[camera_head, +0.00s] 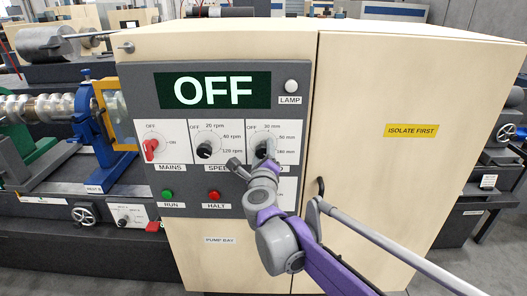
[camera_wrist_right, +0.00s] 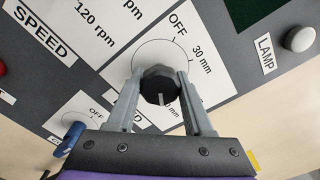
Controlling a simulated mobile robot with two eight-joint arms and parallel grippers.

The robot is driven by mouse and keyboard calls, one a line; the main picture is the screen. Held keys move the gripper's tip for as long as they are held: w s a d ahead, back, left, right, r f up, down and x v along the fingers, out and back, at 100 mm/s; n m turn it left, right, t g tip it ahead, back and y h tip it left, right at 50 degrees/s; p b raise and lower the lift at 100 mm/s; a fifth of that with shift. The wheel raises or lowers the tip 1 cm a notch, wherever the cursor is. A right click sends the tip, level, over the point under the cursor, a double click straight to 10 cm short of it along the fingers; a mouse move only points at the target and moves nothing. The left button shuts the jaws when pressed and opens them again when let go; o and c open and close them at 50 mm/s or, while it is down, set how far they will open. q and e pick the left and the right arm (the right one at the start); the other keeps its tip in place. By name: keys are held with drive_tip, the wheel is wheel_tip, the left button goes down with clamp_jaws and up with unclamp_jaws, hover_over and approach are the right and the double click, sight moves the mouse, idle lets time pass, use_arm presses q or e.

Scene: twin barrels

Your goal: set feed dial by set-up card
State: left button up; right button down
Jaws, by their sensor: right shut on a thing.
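The feed dial (camera_head: 262,152) is a black knob on a white plate at the right of the grey control panel (camera_head: 300,75). My right gripper (camera_head: 267,150) is at this dial and hides part of it and its name label. In the right wrist view, the gripper's two grey fingers (camera_wrist_right: 159,88) are shut on the sides of the black knob (camera_wrist_right: 158,76). A pale line on the knob points to the bottom of that view, away from OFF; 30 mm also shows there. The set-up card is not seen. My left gripper is not in view.
The display (camera_head: 214,90) reads OFF. The white lamp (camera_head: 291,86), red mains dial (camera_head: 151,148) and speed dial (camera_head: 205,150) are on the panel. Below are the green run button (camera_head: 167,195) and red halt button (camera_head: 214,195). A cream cabinet door (camera_head: 400,100) stands to the right.

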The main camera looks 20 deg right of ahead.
drive_tip(key=shift+c, duration=1.5)
unclamp_jaws()
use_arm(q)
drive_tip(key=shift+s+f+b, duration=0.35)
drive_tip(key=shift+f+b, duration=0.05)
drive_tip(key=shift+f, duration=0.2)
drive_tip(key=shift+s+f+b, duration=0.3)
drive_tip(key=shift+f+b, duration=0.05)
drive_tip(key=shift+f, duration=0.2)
use_arm(e)
drive_tip(key=v, duration=1)
drive_tip(key=shift+s, duration=0.4)
drive_tip(key=shift+a, duration=0.1)
